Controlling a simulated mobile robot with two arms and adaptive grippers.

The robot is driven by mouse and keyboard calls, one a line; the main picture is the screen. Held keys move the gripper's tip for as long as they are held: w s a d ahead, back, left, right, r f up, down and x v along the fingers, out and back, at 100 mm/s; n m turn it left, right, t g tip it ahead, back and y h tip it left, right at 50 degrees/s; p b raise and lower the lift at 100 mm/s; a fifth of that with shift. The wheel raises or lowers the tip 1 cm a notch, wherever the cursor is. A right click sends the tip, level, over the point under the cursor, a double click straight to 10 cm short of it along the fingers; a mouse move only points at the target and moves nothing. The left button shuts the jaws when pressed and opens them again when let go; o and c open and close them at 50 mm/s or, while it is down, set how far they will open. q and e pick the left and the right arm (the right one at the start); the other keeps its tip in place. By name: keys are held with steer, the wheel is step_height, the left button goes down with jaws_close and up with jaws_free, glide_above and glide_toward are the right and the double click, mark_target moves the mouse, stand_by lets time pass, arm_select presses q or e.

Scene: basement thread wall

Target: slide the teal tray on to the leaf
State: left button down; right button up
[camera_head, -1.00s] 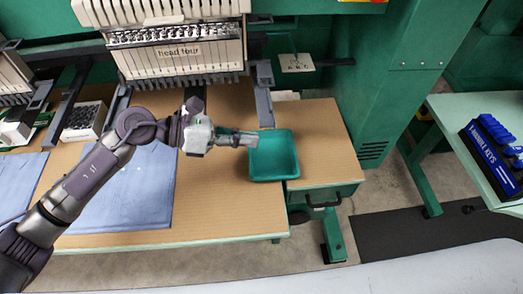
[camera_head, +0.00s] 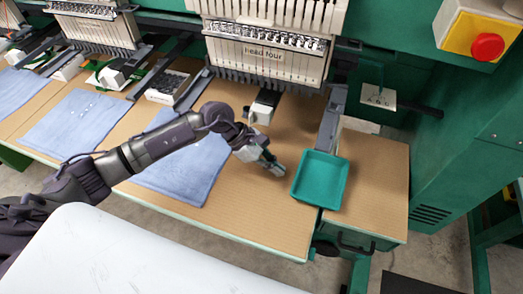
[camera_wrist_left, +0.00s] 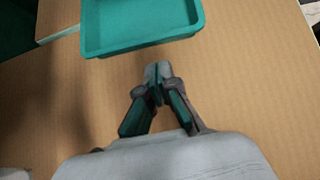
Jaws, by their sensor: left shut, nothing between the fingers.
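The teal tray (camera_head: 320,178) is a shallow square dish. It lies across the seam between the tan sewing table (camera_head: 262,222) and the leaf (camera_head: 378,190), the tan-topped extension at the right with a dark handle below. My left gripper (camera_head: 278,169) is shut and empty, low over the table just left of the tray, with a small gap. In the left wrist view the shut fingertips (camera_wrist_left: 157,72) point at the near wall of the tray (camera_wrist_left: 145,42), apart from it. The tray is empty. My right gripper is out of view.
Embroidery machine heads (camera_head: 268,50) stand behind the table, with a grey arm (camera_head: 328,128) close behind the tray. Blue cloths (camera_head: 185,165) lie to the left. A green cabinet with a red button (camera_head: 487,47) stands at the right. The leaf's right part is bare.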

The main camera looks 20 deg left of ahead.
mark_target(313, 185)
arm_select(q)
steer(key=shift+w+d+r+p, duration=0.15)
steer(key=shift+d+p, duration=0.25)
steer(key=shift+d, duration=1.2)
steer(key=d+b, duration=0.1)
steer(key=d, duration=0.2)
steer(key=shift+d, duration=0.3)
steer(key=shift+a, duration=0.15)
